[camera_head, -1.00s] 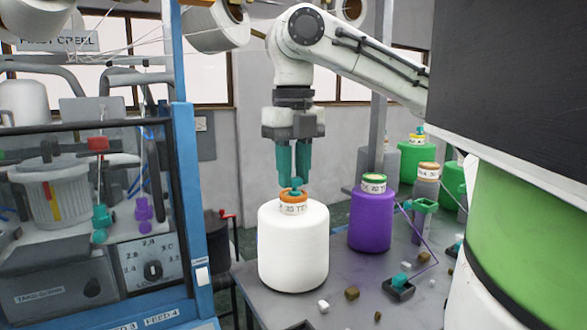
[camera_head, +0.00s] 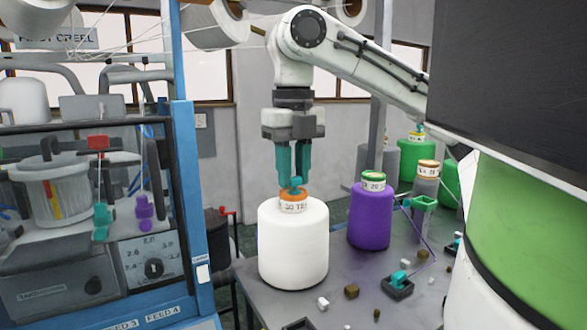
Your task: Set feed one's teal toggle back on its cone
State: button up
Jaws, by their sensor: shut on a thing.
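My gripper (camera_head: 294,179) points straight down over the white cone (camera_head: 293,250) near the table's left edge. Its teal fingers are shut on a small teal toggle (camera_head: 295,187). The toggle sits at the top of the white cone's orange-rimmed, labelled neck. I cannot tell whether the toggle rests on the cone or is held just above it. The cone stands upright.
A purple cone (camera_head: 370,220) stands to the right, with green and grey cones behind it. Small blocks and a dark holder with a teal piece (camera_head: 398,284) lie on the grey table (camera_head: 340,277). A blue machine frame (camera_head: 187,190) stands on the left.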

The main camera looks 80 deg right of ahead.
jog(key=shift+f, duration=0.2)
jog(key=o, duration=0.9)
jog(key=shift+o, duration=0.2)
jog(key=shift+r, duration=0.1)
notch_tip(320, 180, up, 11)
jog(key=p, duration=0.1)
